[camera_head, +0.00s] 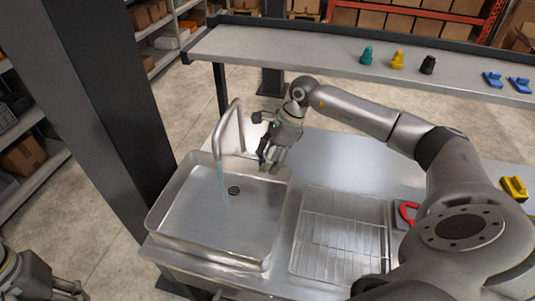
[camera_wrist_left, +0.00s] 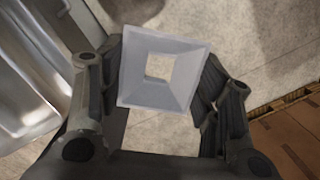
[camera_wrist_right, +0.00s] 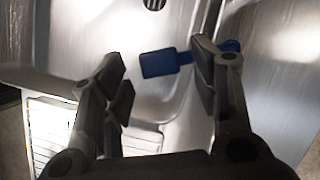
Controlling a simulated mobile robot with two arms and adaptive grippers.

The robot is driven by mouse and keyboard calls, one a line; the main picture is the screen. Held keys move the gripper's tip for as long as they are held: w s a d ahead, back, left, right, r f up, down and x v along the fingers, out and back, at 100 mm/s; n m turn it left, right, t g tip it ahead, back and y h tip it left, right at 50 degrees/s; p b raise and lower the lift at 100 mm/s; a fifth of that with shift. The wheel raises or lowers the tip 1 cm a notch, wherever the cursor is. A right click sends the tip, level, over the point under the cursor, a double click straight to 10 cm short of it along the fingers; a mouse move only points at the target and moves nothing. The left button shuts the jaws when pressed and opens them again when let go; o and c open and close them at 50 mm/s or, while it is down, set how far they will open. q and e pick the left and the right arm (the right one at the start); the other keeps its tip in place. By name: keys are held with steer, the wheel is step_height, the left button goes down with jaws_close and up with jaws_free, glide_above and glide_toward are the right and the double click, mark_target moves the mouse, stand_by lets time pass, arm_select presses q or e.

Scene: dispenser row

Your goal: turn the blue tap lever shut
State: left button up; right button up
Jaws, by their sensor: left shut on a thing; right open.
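The blue tap lever (camera_wrist_right: 158,64) shows in the right wrist view as a flat paddle on a thin stem. Its stem passes behind one finger of my right gripper (camera_wrist_right: 162,82), which is open with the paddle in view between its fingers. In the head view the lever (camera_head: 262,158) is mostly hidden by the right gripper (camera_head: 267,152), beside the tap (camera_head: 219,135). A thin stream of water (camera_head: 224,185) falls from the spout into the sink. My left gripper (camera_head: 72,288), low at the left, is shut on a pale grey square hollow piece (camera_wrist_left: 134,88).
The steel sink (camera_head: 165,215) has a drain. A wire rack (camera_head: 343,232) and a red piece (camera_head: 407,212) lie to its right. A raised shelf (camera_head: 300,49) with small coloured pieces runs behind. A dark post (camera_head: 100,100) stands left of the sink.

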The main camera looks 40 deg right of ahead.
steer(key=shift+w+a+f, duration=0.1)
steer(key=shift+f, duration=0.15)
steer(key=c, duration=1.2)
steer(key=shift+s, duration=0.2)
jaws_close()
